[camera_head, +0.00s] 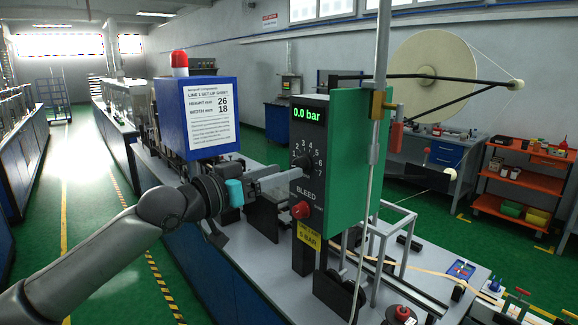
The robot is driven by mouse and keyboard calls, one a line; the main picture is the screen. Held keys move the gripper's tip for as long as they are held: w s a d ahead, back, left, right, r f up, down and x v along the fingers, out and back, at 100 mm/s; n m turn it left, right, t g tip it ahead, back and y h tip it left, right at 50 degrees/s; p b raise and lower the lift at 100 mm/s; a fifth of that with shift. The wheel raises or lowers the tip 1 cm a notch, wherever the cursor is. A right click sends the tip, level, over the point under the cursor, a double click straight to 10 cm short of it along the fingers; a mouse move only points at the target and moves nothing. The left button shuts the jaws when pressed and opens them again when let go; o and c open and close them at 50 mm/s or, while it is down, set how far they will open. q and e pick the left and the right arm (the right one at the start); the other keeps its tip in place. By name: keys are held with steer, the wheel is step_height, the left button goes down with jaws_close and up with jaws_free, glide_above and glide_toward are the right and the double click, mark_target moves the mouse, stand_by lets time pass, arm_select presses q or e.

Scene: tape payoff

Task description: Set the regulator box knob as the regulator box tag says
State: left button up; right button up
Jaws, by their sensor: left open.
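The regulator box (347,160) is green with a dark front panel. Its green display (308,112) reads 0.0 bar. The black knob (301,161) sits on that panel within a dial numbered up to 7; its pointer direction is too small to tell. A red BLEED knob (300,210) is lower down. The yellow regulator box tag (309,235) reads 6 BAR under a smaller line. My left gripper (280,181) is open, its pale fingers pointing at the panel, just left of and slightly below the black knob. Contact with the panel cannot be told. My right gripper is not in view.
A blue box with a set-up sheet (210,117) and a red lamp (180,62) stands behind my left arm. A metal post (381,60) and a thin hose rise beside the regulator box. A large cream reel (432,80) hangs behind it. The bench (290,290) lies below.

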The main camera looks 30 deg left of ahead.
mark_target(301, 165)
arm_select(q)
steer(key=shift+p+x, duration=0.4)
steer(key=shift+x, duration=1.05)
steer(key=shift+c, duration=0.4)
jaws_close()
